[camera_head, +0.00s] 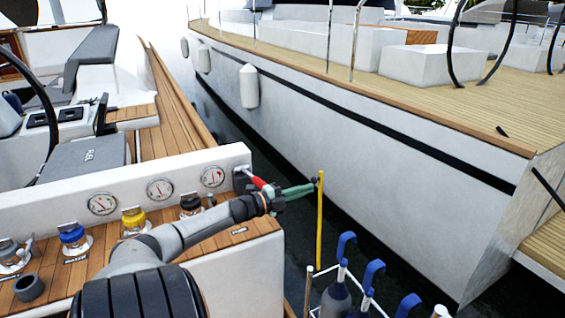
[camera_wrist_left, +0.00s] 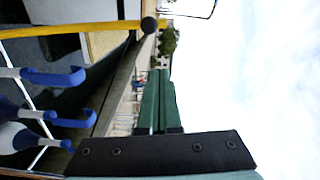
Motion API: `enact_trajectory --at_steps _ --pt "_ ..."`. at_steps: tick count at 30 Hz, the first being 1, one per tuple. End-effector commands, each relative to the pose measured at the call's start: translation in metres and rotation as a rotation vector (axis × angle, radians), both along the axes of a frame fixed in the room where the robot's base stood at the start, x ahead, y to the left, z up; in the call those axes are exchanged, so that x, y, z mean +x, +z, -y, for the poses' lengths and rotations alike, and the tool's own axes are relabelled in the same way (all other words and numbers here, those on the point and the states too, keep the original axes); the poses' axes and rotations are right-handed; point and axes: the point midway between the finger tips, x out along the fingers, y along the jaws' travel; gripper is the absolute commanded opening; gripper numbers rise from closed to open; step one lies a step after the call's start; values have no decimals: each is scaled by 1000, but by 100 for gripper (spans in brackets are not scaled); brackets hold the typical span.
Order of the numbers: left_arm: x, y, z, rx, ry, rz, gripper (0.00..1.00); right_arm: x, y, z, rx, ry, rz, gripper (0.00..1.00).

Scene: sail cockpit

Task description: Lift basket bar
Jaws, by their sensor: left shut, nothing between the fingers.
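The yellow basket bar (camera_head: 320,225) stands upright in the head view, above the basket area at the lower middle. My left gripper (camera_head: 312,188) has green fingers, shut and empty, with the tips close beside the bar's upper end. In the left wrist view the fingertips (camera_wrist_left: 158,72) point toward the knob, with a visible gap between them. My right gripper is not in view.
The basket's pale rods (camera_head: 308,292) hold bottles with blue hooked tops (camera_head: 346,244), partly cut off below. A large white hull (camera_head: 330,140) rises behind the bar, across dark water.

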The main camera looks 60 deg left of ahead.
Motion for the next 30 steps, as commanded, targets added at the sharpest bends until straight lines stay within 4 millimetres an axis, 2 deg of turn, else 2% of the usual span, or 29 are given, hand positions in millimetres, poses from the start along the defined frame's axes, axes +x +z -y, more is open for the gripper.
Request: enact_trajectory --at_steps 9,15,21,30 --pt "-44 0 -1 -2 -2 -4 0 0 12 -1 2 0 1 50" --pt "-64 0 -2 -1 -2 -2 0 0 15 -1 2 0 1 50" --pt "-71 0 -2 -1 -3 0 0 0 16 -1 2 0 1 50" --pt "-71 0 -2 -1 -3 0 0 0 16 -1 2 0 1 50"
